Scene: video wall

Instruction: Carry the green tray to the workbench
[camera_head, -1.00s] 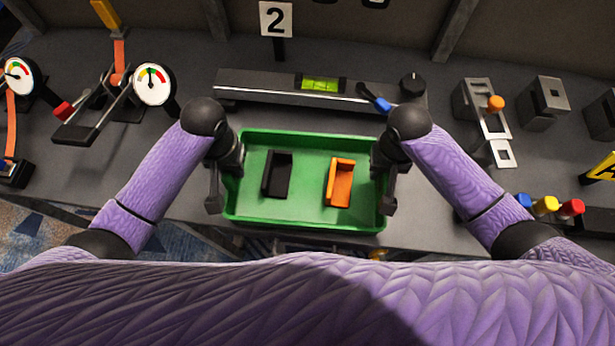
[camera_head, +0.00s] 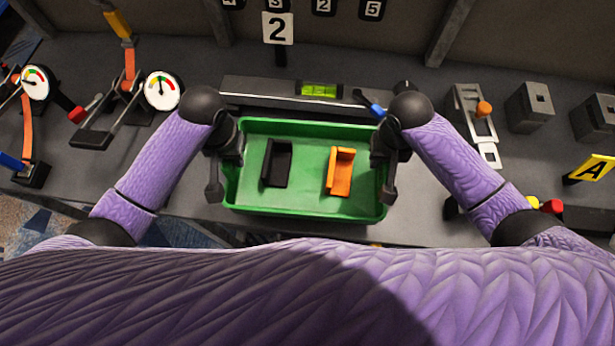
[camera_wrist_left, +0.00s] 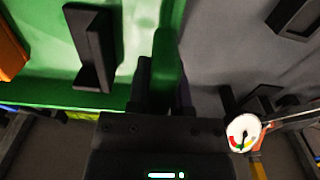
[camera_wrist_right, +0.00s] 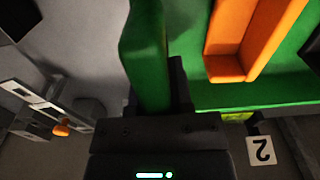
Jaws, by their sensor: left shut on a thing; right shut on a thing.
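The green tray (camera_head: 305,202) is held level between my two grippers, over the front part of the grey workbench (camera_head: 420,222). A black L-shaped part (camera_head: 276,165) and an orange L-shaped part (camera_head: 341,172) lie in it. My left gripper (camera_head: 222,170) is shut on the tray's left wall, which also shows between the fingers in the left wrist view (camera_wrist_left: 163,75). My right gripper (camera_head: 386,170) is shut on the right wall, seen in the right wrist view (camera_wrist_right: 148,60). Whether the tray's underside touches the bench is hidden.
A spirit-level fixture (camera_head: 318,91) lies just behind the tray. Gauges with clamps (camera_head: 162,90) stand at the left. A slotted fixture with an orange knob (camera_head: 484,108) and grey blocks (camera_head: 530,105) stand at the right. A "2" sign (camera_head: 278,29) stands at the back.

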